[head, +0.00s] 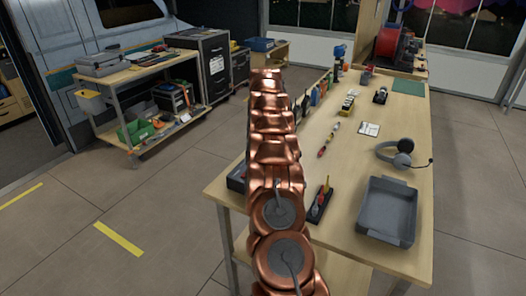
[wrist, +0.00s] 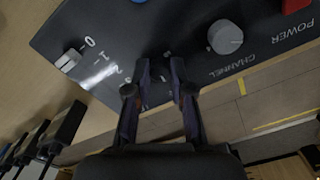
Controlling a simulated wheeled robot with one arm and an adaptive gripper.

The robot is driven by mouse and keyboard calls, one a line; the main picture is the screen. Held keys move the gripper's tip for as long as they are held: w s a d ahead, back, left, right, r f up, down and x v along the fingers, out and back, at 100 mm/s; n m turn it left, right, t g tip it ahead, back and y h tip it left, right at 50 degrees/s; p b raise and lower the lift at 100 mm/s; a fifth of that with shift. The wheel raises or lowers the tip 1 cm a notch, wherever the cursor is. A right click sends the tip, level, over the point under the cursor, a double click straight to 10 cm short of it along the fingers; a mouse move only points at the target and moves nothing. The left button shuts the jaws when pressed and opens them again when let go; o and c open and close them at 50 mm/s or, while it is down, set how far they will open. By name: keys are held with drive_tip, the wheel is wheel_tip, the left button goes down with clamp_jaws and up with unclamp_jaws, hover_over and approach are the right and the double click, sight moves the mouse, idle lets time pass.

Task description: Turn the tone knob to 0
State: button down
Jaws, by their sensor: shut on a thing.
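A dark control panel (wrist: 195,15) fills the upper part of the wrist view, turned at an angle. My gripper (wrist: 160,72) reaches onto it with its two dark fingers a little apart, closed on the tone knob. The knob is dark and mostly hidden between the fingertips, so its pointer cannot be read. In the head view my arm hides the gripper and the knob.
The panel also carries a grey channel knob (wrist: 225,37), a red power control (wrist: 296,5), a pale grey control (wrist: 68,60) near the 0, and a blue button. The workbench (head: 340,165) holds a grey tray (head: 388,211) and a headset (head: 399,153). Floor lies open at left.

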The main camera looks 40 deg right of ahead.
drive_tip(key=c, duration=1)
unclamp_jaws()
drive_tip(key=shift+d+r, duration=0.1)
drive_tip(key=shift+r, duration=3.6)
drive_tip(key=shift+a, duration=0.2)
